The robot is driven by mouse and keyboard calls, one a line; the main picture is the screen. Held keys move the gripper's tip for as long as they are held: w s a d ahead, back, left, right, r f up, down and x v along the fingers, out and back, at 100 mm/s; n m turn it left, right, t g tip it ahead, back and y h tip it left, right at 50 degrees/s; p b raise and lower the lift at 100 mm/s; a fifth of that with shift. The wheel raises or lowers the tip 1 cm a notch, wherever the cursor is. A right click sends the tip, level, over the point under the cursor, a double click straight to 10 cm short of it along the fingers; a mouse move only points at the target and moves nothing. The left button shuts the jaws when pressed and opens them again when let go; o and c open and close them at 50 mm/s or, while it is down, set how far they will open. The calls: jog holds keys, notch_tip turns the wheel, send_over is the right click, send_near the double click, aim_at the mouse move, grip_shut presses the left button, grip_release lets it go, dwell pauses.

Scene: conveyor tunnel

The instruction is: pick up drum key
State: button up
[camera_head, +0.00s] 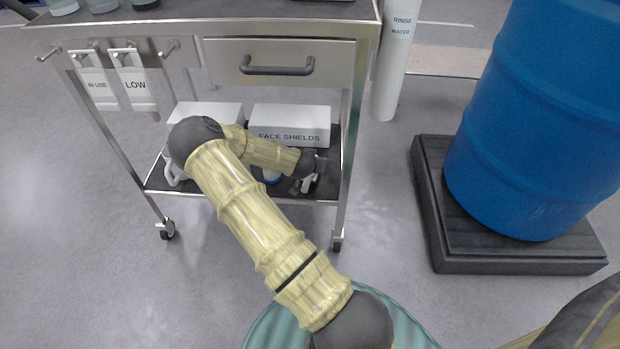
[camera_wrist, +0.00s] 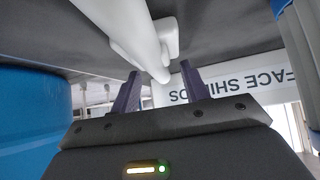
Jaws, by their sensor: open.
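In the wrist view, which shows the shelf upside down, a smooth white rod with a short side lug, which looks like the drum key (camera_wrist: 128,28), lies along the lower shelf. Its near end reaches between the two dark fingertips of my gripper (camera_wrist: 161,70). The fingers are apart, one on each side, and I see no clear contact. In the head view my gripper (camera_head: 312,168) is low over the right part of the cart's lower shelf. The key is mostly hidden there by my arm and gripper.
The FACE SHIELDS box (camera_head: 290,122) stands behind my gripper. Another white box (camera_head: 205,111) is to its left. The steel cart (camera_head: 345,125) has an upper deck and drawer (camera_head: 230,60) above the arm, and side posts. A blue drum (camera_head: 540,120) stands right on a black pallet (camera_head: 500,262).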

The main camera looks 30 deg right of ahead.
jog(key=shift+w+d+f, duration=0.25)
jog(key=shift+d+f, duration=0.05)
jog(key=shift+f, duration=0.05)
jog(key=shift+c, duration=0.4)
grip_shut()
